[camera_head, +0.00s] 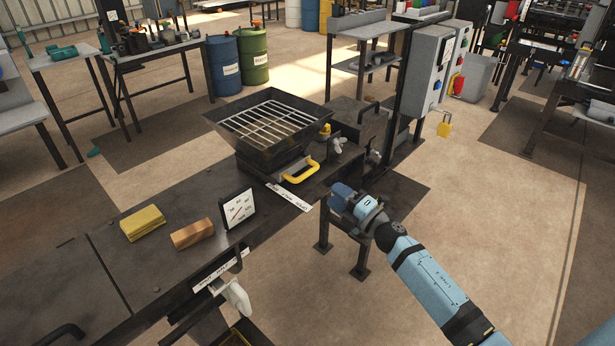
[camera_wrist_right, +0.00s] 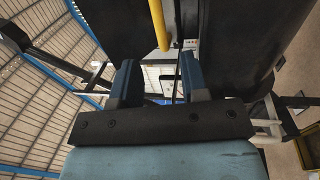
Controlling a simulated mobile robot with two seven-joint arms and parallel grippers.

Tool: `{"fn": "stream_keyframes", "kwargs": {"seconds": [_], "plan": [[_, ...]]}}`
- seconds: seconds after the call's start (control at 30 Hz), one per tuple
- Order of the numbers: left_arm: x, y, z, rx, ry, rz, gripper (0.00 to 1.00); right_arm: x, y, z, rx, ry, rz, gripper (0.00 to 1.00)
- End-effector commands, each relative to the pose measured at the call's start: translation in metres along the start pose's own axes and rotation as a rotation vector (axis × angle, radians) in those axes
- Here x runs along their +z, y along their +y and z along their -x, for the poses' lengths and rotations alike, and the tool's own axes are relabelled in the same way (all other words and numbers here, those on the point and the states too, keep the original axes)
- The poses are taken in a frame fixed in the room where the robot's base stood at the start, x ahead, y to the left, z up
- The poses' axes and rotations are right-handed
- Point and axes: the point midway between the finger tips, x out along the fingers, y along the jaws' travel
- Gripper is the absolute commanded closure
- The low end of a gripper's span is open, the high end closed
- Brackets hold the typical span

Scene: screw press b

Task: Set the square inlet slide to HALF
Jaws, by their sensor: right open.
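The inlet slide shows as a flat plate with a yellow handle (camera_head: 301,173) under the dark square hopper (camera_head: 268,120) with its white grating. A white scale strip (camera_head: 289,197) with small lettering lies in front of it; I cannot read the slide's setting. My right gripper (camera_head: 342,194) is to the right of and below the yellow handle, apart from it. In the right wrist view its two blue fingers (camera_wrist_right: 160,85) stand apart with nothing between them, and a yellow bar (camera_wrist_right: 159,24) shows beyond them. My left gripper is not in view.
A grey control box (camera_head: 426,68) stands behind right. Open floor lies to the right.

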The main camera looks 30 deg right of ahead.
Motion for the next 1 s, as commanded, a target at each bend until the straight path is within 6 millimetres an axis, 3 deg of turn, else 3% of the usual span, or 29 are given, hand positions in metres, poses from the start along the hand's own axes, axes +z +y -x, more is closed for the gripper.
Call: {"fn": "stream_keyframes", "kwargs": {"seconds": [0.2,0.5,0.93,1.0], "plan": [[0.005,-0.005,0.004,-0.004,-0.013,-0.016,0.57,0.0,0.002,-0.05,0.002,-0.001,-0.003,0.59],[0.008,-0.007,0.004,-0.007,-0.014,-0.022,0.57,0.0,0.0,-0.097,0.0,-0.002,-0.004,0.59],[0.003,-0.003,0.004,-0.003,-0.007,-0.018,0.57,0.0,-0.001,-0.107,-0.001,-0.001,-0.004,0.59],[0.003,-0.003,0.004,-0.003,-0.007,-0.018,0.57,0.0,-0.001,-0.107,-0.001,-0.002,-0.004,0.73]]}}
